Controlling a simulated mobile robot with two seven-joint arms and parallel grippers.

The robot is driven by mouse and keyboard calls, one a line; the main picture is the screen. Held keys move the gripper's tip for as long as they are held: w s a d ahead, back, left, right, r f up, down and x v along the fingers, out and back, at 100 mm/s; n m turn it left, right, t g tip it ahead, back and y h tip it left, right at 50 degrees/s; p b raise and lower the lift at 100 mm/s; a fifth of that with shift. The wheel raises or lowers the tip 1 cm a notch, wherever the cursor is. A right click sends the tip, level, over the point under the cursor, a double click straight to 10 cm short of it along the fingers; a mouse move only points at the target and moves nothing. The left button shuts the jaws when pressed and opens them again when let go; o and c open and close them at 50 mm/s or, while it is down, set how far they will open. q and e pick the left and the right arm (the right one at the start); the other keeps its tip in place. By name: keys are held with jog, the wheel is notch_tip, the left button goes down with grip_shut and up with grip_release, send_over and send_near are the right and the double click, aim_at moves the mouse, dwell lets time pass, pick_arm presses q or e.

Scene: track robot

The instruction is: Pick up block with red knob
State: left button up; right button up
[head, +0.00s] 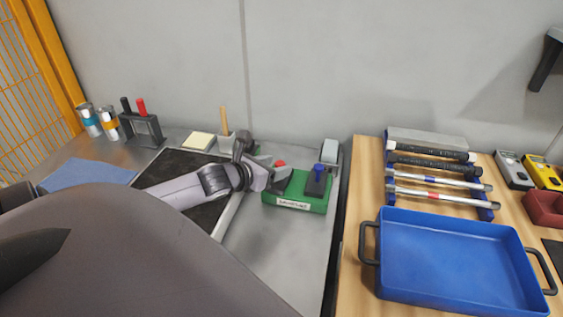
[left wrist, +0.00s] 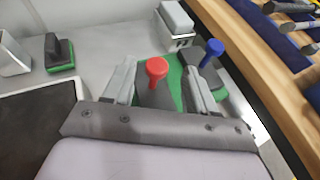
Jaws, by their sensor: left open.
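The block with the red knob (left wrist: 157,68) is dark grey and stands in a green holder (head: 296,204). In the head view only its red top (head: 280,163) shows clearly, behind my gripper. My left gripper (left wrist: 160,68) is open, with one finger on each side of the red-knobbed block; I cannot tell if they touch it. In the head view the left gripper (head: 276,178) reaches the holder from the left. A dark block with a blue knob (head: 318,180) stands at the right in the same holder, just beyond the right finger in the wrist view. My right gripper is not in view.
A grey-white box (head: 330,152) stands close behind the holder. A wooden table with a blue tray (head: 455,265) and a tool rack (head: 432,172) is right. Grey bench in front of the holder is clear.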

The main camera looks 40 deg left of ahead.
pick_arm(q)
jog(key=shift+s+f+x, duration=0.1)
jog(key=shift+f+x, duration=0.1)
jog(key=shift+x, duration=0.7)
jog(key=shift+s+f+x, duration=0.1)
jog(key=shift+f+x, duration=0.1)
jog(key=shift+x, duration=0.75)
jog(key=shift+s+f+x, duration=0.1)
jog(key=shift+f+x, duration=0.1)
jog(key=shift+x, duration=0.7)
jog(key=shift+a, duration=0.2)
jog(key=shift+c, duration=0.3)
grip_shut()
jog(key=shift+w+r, duration=0.1)
jog(key=shift+r, duration=0.1)
